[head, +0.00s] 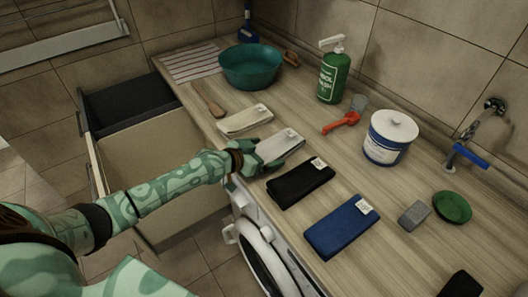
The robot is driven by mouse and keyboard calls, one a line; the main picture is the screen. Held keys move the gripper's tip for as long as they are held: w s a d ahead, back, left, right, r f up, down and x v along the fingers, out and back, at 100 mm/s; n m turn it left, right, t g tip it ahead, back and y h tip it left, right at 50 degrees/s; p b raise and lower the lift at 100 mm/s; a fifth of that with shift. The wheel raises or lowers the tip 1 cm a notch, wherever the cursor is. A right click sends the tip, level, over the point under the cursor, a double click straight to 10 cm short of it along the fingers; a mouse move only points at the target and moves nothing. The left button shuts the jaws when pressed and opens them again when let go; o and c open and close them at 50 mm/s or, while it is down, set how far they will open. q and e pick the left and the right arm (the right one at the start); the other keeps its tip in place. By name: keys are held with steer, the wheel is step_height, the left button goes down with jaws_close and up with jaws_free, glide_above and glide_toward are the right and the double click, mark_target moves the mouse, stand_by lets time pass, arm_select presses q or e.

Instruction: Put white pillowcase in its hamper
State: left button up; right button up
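A folded white-grey cloth (281,145) with a small tag lies on the counter near its front edge. A folded cream cloth (245,119) with a tag lies just behind it; I cannot tell for certain which is the pillowcase. My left gripper (266,158) is at the near end of the white-grey cloth, with green fingers along its sides. Whether they are shut on it is unclear. Pulled-out hampers stand left of the counter: one with a dark inside (125,101) and one beige (160,150), partly behind my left arm. My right gripper is not in view.
Folded black (300,184) and blue (342,228) cloths lie to the right along the counter. A teal basin (251,68), green pump bottle (334,76), white-blue tub (390,138), red scoop (342,123) and wooden spoon (208,99) stand or lie around. A washing machine (262,260) is below.

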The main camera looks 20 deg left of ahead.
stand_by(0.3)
arm_select(q)
steer(key=p+v, duration=0.4)
steer(key=v, duration=1.2)
steer(key=shift+r, duration=0.4)
steer(key=shift+f, duration=0.1)
